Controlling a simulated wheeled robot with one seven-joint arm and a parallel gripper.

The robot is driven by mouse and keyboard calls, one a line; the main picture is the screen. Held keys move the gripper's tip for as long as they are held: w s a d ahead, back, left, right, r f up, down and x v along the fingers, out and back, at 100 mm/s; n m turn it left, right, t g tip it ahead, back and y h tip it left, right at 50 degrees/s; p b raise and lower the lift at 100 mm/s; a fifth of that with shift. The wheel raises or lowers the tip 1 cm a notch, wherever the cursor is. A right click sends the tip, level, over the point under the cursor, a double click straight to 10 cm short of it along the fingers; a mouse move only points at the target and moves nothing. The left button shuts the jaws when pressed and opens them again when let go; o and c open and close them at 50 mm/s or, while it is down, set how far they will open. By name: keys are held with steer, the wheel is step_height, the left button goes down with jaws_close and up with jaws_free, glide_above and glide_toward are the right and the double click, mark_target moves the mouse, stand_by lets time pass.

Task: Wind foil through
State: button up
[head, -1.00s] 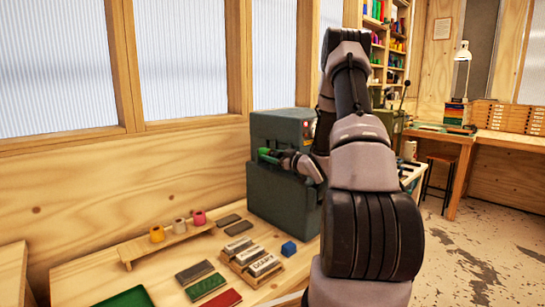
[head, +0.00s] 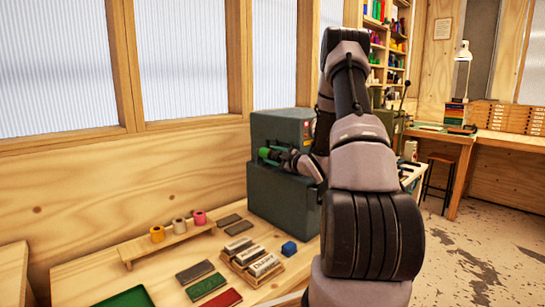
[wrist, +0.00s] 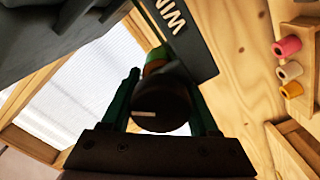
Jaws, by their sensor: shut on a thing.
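The dark grey-green winding machine (head: 283,205) stands against the wall at the back of the bench, and its lettered panel (wrist: 178,20), partly cut off, shows in the wrist view. My gripper (head: 274,155) is at the machine's front recess. In the wrist view its two dark green fingers are either side of a dark round knob (wrist: 160,108) with a white mark, and they are shut on it. Behind the knob is a small orange and green part (wrist: 156,60), mostly hidden. A green part (head: 264,153) shows at the fingertips in the head view.
A small wooden stand holds yellow (head: 157,234), pale (head: 179,225) and pink (head: 199,217) rolls. A wooden tray (head: 240,267) of lettered blocks, a blue cube (head: 289,249) and flat coloured pads lie in front of the machine. My arm hides the bench's right part.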

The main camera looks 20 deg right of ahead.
steer(key=shift+d+f, duration=0.2)
steer(key=shift+d, duration=0.05)
steer(key=o, duration=1.4)
steer(key=shift+s, duration=0.1)
